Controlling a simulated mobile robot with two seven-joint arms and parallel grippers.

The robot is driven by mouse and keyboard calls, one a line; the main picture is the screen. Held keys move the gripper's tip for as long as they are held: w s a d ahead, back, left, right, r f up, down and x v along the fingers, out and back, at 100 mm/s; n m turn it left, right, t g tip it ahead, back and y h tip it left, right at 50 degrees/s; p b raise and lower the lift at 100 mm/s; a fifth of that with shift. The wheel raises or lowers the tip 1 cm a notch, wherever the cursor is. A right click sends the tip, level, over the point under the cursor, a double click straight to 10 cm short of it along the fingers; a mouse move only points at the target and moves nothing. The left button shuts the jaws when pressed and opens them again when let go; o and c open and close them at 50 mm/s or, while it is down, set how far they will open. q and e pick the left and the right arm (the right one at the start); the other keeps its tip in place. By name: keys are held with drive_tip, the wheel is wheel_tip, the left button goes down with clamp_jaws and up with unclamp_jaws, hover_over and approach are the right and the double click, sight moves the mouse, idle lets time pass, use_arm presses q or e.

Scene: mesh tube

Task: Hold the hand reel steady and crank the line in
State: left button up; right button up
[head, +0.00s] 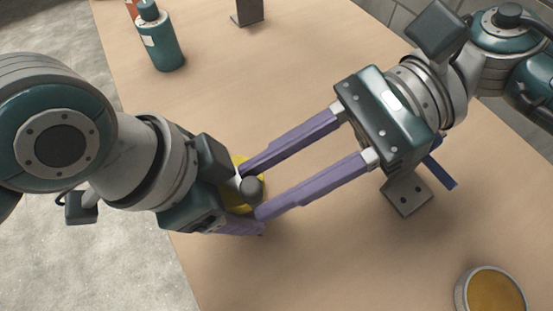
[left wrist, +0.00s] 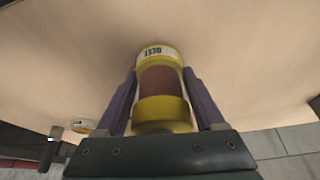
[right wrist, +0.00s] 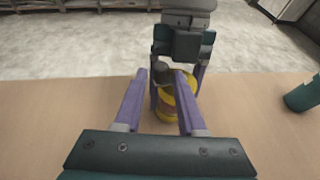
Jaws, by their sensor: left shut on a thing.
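The yellow hand reel (left wrist: 162,112) with a reddish-brown wound middle stands between the fingers of my left gripper (left wrist: 159,76), which is shut on it. In the head view my left wrist hides most of the reel, and only a bit of yellow (head: 236,163) shows. The reel's dark round crank knob (head: 251,188) is on its side facing my right arm. My right gripper (head: 252,192) is open, with one purple fingertip on each side of the knob and a gap visible. The knob (right wrist: 160,69) also shows between the fingertips in the right wrist view.
A dark bracket (head: 246,13) stands at the back. A grey plate with holes (head: 407,196) lies below my right wrist. A round tin (head: 490,291) is at the front right.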

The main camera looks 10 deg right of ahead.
clamp_jaws()
drive_tip(key=shift+s, duration=0.1)
drive_tip(key=shift+s+a+m+t, duration=0.15)
drive_tip(key=shift+s+m+t, duration=0.05)
drive_tip(key=shift+m+t, duration=0.7)
drive_tip(key=shift+s+a+m+t, duration=0.15)
drive_tip(key=shift+m+t, duration=0.55)
drive_tip(key=shift+t, duration=0.3)
drive_tip(key=shift+o, duration=1.4)
unclamp_jaws()
